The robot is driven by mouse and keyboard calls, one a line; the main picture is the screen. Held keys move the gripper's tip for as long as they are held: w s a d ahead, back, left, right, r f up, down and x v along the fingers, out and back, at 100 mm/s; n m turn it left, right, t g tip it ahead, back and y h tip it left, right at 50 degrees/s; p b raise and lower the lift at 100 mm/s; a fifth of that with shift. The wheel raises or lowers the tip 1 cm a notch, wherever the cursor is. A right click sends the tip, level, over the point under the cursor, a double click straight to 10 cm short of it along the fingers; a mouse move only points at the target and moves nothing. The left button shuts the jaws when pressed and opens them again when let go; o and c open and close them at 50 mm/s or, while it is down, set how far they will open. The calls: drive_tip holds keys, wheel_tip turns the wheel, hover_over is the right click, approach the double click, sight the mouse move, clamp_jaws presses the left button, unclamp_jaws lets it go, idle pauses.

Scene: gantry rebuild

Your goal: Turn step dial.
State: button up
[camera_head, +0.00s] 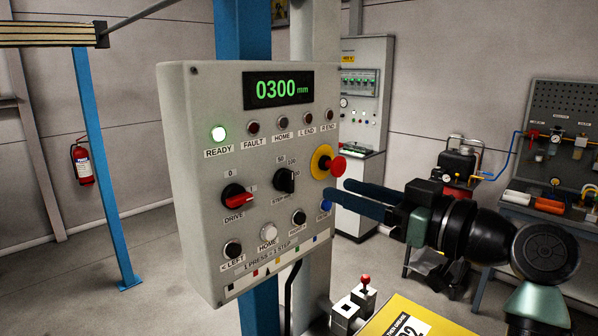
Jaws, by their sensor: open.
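The step dial (285,180) is a black rotary knob on the grey control panel (205,262), with 50 and 100 marked around it. Its label below reads roughly "STEP mm" and its exact setting is too small to tell. My gripper (340,193) is at the right of the panel, with its dark blue fingers pointing left toward the panel's right edge. It is open and holds nothing visible. The fingertips are right of the dial and apart from it, close to the blue button (325,206). The display (278,89) reads 0300 mm.
The red emergency stop (337,166) on its yellow ring protrudes just above my fingers. The red drive switch (236,196) is left of the dial. Black and white push buttons (268,232) line the lower panel. The green READY lamp (218,133) is lit. A yellow box (395,318) stands below.

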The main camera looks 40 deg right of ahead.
sight(292, 174)
drive_tip(key=w+p, duration=0.1)
drive_tip(key=w, duration=0.2)
drive_tip(key=w+p, duration=0.1)
drive_tip(key=w, duration=0.2)
drive_tip(key=w+a+p, duration=0.1)
drive_tip(key=w+p, duration=0.1)
drive_tip(key=w, duration=0.1)
drive_tip(key=shift+w+r, duration=0.15)
drive_tip(key=shift+w, duration=0.4)
clamp_jaws()
